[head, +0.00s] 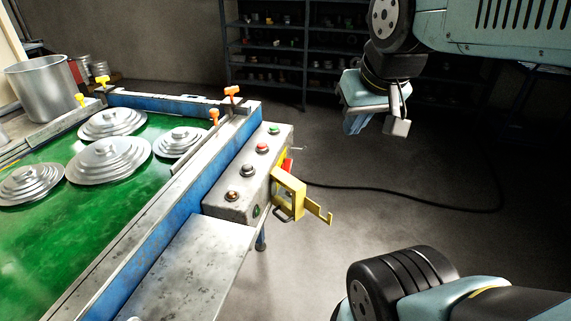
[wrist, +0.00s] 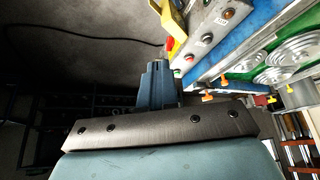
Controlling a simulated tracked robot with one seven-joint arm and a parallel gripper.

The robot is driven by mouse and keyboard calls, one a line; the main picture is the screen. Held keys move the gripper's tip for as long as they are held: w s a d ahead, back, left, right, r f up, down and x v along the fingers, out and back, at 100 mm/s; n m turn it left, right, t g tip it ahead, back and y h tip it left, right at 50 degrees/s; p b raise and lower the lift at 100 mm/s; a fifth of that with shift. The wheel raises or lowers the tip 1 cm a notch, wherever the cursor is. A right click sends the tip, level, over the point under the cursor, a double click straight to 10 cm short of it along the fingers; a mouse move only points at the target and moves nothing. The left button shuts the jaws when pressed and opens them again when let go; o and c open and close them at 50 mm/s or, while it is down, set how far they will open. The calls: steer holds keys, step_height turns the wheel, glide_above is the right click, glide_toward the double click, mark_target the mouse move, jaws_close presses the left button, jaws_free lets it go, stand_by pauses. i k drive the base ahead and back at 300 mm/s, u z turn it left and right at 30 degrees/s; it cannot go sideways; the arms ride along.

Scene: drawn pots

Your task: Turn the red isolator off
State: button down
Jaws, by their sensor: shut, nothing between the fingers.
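The red isolator (head: 286,165) shows as a small red patch at the right end of the grey control box (head: 240,190), partly hidden behind a yellow bracket or cover (head: 288,197). A yellow arm sticks out from this cover to the right. In the wrist view a red part (wrist: 170,44) shows beside the yellow piece (wrist: 173,20) at the top. The isolator's handle position cannot be told. My gripper (head: 357,123) is shut and empty, in the air to the right of and above the box, apart from it. Its blue fingers (wrist: 157,68) also show in the wrist view.
The control box carries several buttons, including a green one (head: 274,129). A blue-edged conveyor with a green belt (head: 130,205) holds stepped metal lids. A black cable (head: 400,190) lies on the floor. Shelves (head: 300,50) stand behind. Floor right of the box is open.

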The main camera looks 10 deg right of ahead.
mark_target(287, 167)
steer(key=u, duration=1.45)
steer(key=i, duration=0.1)
steer(key=z, duration=3.1)
steer(key=k, duration=0.85)
steer(key=u, duration=1.1)
steer(key=i, duration=1)
steer(key=u, duration=0.15)
